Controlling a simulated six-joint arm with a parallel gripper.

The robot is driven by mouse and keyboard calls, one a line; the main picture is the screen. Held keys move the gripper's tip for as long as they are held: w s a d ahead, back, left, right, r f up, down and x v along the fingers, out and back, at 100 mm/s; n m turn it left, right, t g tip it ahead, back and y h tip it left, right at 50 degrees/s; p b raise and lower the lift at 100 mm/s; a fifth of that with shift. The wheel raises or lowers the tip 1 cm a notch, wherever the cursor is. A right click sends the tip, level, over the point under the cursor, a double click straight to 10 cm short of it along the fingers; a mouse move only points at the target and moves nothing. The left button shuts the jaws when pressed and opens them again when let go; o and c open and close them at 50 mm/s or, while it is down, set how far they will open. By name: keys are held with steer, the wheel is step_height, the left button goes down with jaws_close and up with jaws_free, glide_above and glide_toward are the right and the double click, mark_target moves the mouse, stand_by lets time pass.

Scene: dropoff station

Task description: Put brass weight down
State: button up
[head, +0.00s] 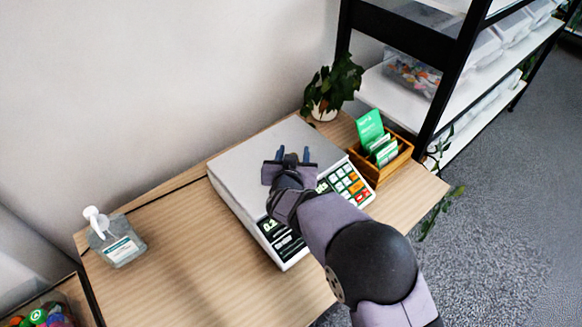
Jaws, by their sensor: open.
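My gripper (294,154) is above the grey plate of a white weighing scale (240,170), with its two blue fingertips apart. No brass weight shows in the head view; the gripper and wrist hide part of the plate, so I cannot tell if it lies behind them. The scale stands on a wooden table (180,255). Its green-lit display is partly covered by my arm, and its keypad shows at the right. I cannot tell whether the fingertips touch the plate.
A sanitizer pump bottle (119,244) stands at the table's left. A wooden box with green cards (381,158) and a potted plant (331,86) are beyond the scale's right side. A black-framed shelf (440,95) stands behind them. The table between bottle and scale is clear.

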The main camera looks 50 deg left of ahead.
steer(key=b+v, duration=0.1)
steer(key=v, duration=0.9)
steer(key=w+d+f+m+g+h, duration=0.2)
steer(key=w+d, duration=0.5)
steer(key=d, duration=0.5)
steer(key=w+d+f+m+g+h, duration=0.1)
steer(key=w+d+h, duration=0.1)
steer(key=w+d, duration=0.75)
steer(key=s+d+f+m+g+h, duration=0.1)
steer(key=s+d+h, duration=0.15)
steer(key=d, duration=0.75)
steer(key=s+d+f+m+g+h, duration=0.1)
steer(key=s+d+f+m+g, duration=0.15)
steer(key=d, duration=0.85)
steer(key=s+d+m+g+h, duration=0.2)
steer(key=s+d+g, duration=0.1)
steer(key=s+d, duration=0.8)
steer(key=d, duration=0.2)
steer(key=shift+s+d, duration=0.4)
steer(key=shift+m, duration=0.25)
